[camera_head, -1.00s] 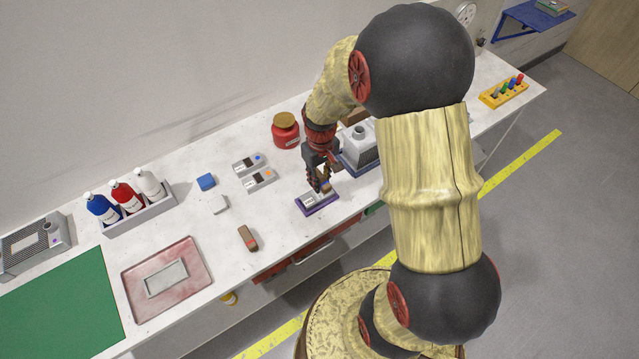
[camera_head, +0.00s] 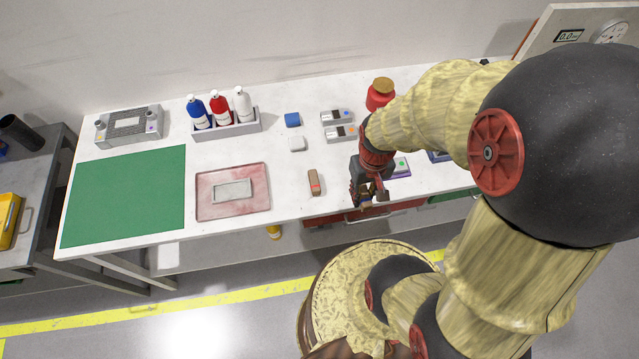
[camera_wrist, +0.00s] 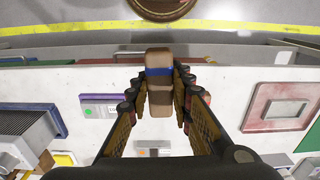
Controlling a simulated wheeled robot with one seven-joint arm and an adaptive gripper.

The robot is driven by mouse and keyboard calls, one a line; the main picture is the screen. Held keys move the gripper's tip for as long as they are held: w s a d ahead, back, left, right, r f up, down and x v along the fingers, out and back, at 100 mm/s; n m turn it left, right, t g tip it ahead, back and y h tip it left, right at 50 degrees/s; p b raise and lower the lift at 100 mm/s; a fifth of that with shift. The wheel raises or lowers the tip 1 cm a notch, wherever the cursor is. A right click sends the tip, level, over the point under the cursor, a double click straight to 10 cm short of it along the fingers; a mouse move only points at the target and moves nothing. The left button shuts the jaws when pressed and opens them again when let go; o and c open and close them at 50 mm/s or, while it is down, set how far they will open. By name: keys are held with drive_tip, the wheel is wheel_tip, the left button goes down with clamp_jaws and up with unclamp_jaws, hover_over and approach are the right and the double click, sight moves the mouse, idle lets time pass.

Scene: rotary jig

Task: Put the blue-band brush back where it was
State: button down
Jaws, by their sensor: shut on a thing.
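The blue-band brush (camera_wrist: 159,72), a tan and brown block with a blue stripe, stands between the fingers in the wrist view. My gripper (camera_wrist: 158,90) is shut on it. In the head view my gripper (camera_head: 367,197) hangs near the front edge of the white table, and the brush is hard to make out there. A purple-edged pad with a pale plate and green dot (camera_head: 401,167) lies just right of my gripper, partly hidden by it; it also shows in the wrist view (camera_wrist: 102,106). A similar brown block with a red mark (camera_head: 314,183) lies left of my gripper.
A pink tray (camera_head: 207,207) with a grey plate lies further left, beside a green mat (camera_head: 110,205).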

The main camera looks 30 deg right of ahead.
drive_tip(key=shift+s+a+f, duration=0.25)
drive_tip(key=shift+a, duration=0.1)
drive_tip(key=w+d+f+b, duration=0.15)
drive_tip(key=w+f, duration=0.25)
drive_tip(key=w, duration=0.5)
hover_over(341, 182)
drive_tip(key=f, duration=0.3)
drive_tip(key=f+b, duration=0.1)
drive_tip(key=f, duration=0.1)
drive_tip(key=shift+s, duration=0.4)
drive_tip(key=shift+w+f, duration=0.45)
drive_tip(key=shift+f, duration=0.2)
drive_tip(key=shift+f+b, duration=0.3)
drive_tip(key=shift+f, duration=1)
drive_tip(key=shift+f, duration=0.25)
drive_tip(key=c, duration=1.6)
unclamp_jaws()
drive_tip(key=shift+r, duration=0.1)
drive_tip(key=shift+r, duration=0.1)
